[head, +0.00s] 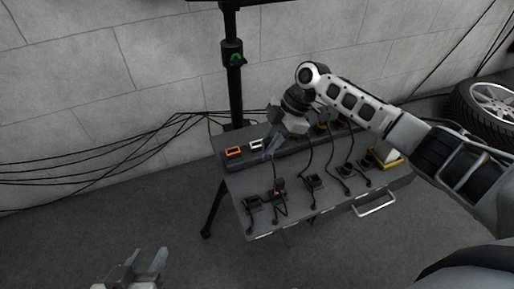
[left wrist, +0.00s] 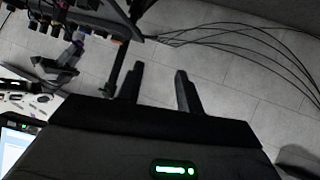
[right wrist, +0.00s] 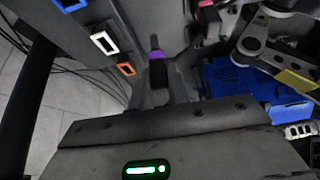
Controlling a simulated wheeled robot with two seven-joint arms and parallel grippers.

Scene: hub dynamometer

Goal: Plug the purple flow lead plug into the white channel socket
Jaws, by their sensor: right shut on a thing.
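The purple flow lead plug (right wrist: 156,57) is in the right wrist view, a dark body with a purple band. My right gripper (right wrist: 157,92) is shut on it, and the plug stands out ahead of the fingertips. The white channel socket (right wrist: 103,40) is left of the plug in that view, apart from it. In the head view, the white socket (head: 256,145) is in the raised back strip of the bench, just left of my right gripper (head: 268,152). My left gripper (head: 150,266) is low at the left, away from the bench; its fingers (left wrist: 160,88) are apart and empty.
An orange socket (head: 234,152) sits left of the white one; a blue socket (right wrist: 70,4) shows beyond it in the right wrist view. Several black plugs (head: 314,182) with leads stand on the grey bench (head: 235,187). A black post (head: 236,85) rises behind. A wheel (head: 492,105) is at right.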

